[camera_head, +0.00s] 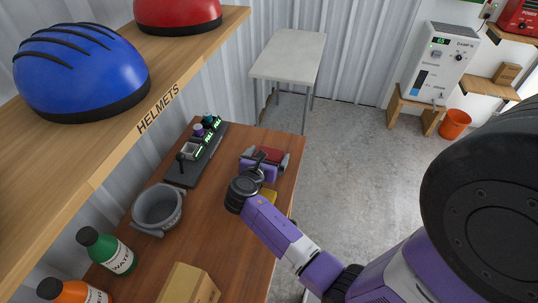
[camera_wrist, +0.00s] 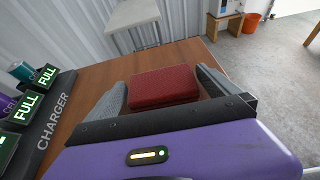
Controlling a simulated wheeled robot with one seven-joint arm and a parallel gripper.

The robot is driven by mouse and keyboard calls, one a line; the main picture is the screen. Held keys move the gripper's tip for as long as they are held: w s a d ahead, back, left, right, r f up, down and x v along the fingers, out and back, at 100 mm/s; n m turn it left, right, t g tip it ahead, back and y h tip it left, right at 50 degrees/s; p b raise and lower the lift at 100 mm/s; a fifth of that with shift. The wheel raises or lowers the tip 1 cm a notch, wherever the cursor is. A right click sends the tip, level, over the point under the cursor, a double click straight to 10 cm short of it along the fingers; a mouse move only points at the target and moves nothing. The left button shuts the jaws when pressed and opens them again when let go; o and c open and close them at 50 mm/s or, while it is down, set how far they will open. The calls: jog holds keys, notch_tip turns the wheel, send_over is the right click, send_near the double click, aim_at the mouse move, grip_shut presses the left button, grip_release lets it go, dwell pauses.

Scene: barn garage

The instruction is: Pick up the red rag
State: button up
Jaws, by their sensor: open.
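The red rag (camera_wrist: 163,87) lies folded as a flat block on the brown wooden table. In the wrist view it sits between the two grey fingers of my gripper (camera_wrist: 165,88), with a gap visible on the left side and a smaller one on the right. My gripper is open. In the head view my gripper (camera_head: 264,162) is over the far end of the table, and the red rag (camera_head: 270,155) shows only in part beyond my wrist.
A charger (camera_head: 186,168) with several batteries stands left of my gripper. A grey bowl (camera_head: 158,208), a green bottle (camera_head: 117,256), an orange bottle (camera_head: 72,292) and a cardboard box (camera_head: 188,285) are nearer. A helmet shelf (camera_head: 110,135) overhangs the left side.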

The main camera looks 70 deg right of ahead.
jog(key=shift+d+f, duration=0.25)
jog(key=shift+d, duration=0.25)
jog(key=c, duration=1.1)
jog(key=shift+o, duration=0.2)
jog(key=shift+r, duration=0.15)
